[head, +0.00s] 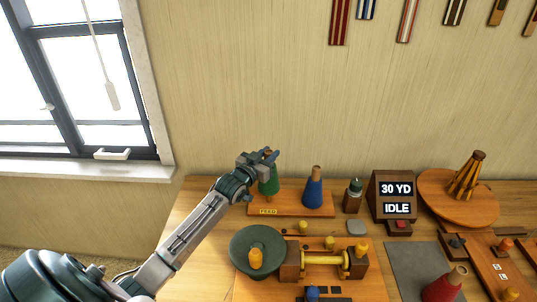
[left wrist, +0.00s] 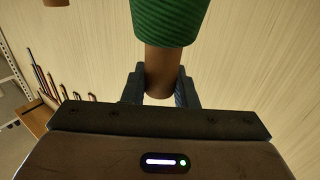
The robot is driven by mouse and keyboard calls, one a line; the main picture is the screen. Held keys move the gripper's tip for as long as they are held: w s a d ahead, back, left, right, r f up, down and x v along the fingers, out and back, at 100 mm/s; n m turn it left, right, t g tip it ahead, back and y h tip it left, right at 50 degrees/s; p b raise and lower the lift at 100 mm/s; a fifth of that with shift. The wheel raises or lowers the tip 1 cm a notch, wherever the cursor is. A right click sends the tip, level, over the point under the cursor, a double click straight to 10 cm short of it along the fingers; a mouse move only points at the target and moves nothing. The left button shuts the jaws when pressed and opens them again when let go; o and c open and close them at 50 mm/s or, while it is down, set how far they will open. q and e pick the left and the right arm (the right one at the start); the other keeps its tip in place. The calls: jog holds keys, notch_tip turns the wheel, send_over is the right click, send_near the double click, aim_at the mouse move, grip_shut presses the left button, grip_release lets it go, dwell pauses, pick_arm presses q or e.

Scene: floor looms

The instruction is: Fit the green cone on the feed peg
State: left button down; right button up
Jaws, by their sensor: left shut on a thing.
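The green cone (head: 268,183) is upright over the left part of the wooden feed board (head: 290,211), behind its FEED label. My left gripper (head: 268,158) is shut on the cone's brown tip. In the left wrist view, the brown tip (left wrist: 163,72) sits between the fingers, and the green thread (left wrist: 170,18) runs out of the frame at the top. My right gripper is not in view.
A blue cone (head: 313,191) stands on the board's right part. In front are a dark round plate (head: 246,240) and a wooden winder (head: 324,259). A red cone (head: 440,288) is at the lower right.

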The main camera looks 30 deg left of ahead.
pick_arm(q)
jog(key=shift+f, duration=0.1)
jog(key=shift+f+b, duration=1.05)
jog(key=shift+f, duration=0.5)
jog(key=shift+f+b, duration=0.35)
jog(key=shift+f, duration=0.2)
dwell(0.8)
jog(key=shift+f+b, duration=0.85)
jog(key=shift+f, duration=0.1)
